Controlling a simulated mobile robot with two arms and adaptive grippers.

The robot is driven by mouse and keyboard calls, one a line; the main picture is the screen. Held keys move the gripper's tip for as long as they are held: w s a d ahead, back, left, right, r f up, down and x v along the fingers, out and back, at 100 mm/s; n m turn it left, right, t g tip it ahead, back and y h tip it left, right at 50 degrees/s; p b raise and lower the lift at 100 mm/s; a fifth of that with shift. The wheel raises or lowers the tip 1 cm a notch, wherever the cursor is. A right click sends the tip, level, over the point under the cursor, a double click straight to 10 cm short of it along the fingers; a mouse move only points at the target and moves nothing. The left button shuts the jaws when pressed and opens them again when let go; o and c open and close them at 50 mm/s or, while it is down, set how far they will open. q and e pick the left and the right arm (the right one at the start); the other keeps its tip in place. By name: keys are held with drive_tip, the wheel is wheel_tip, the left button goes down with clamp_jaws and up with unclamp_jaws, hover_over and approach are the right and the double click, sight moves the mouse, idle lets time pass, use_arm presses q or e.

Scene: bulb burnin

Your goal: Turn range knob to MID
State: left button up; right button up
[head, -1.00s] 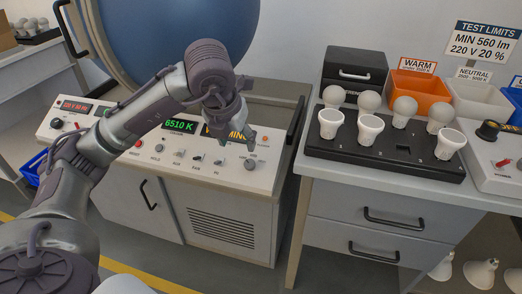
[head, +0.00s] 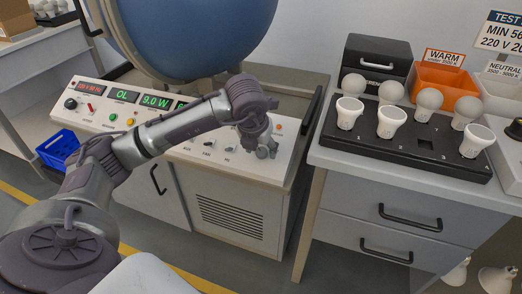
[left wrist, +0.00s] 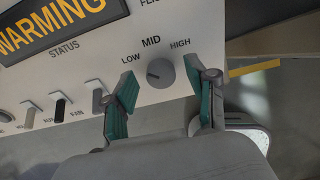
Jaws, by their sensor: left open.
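The range knob (left wrist: 160,73) is a round grey dial on the white panel, with LOW, MID and HIGH printed around it. Its short dark pointer mark faces left, on the LOW side rather than up at MID. My left gripper (left wrist: 161,82) is open, with one teal-padded finger on each side of the knob. Gaps show between the knob and the pads. In the head view my left gripper (head: 262,143) is over the right end of the console and largely hides the knob. My right gripper is not in view.
Small toggle switches (left wrist: 60,106) sit left of the knob. The console (head: 230,172) has lit displays and a large blue sphere (head: 198,35) above. A bench on the right holds a black bulb tray (head: 412,148) and an orange WARM bin (head: 443,83).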

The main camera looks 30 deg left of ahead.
use_arm(q)
drive_tip(key=shift+w+f, duration=0.1)
drive_tip(key=shift+f, duration=0.15)
clamp_jaws()
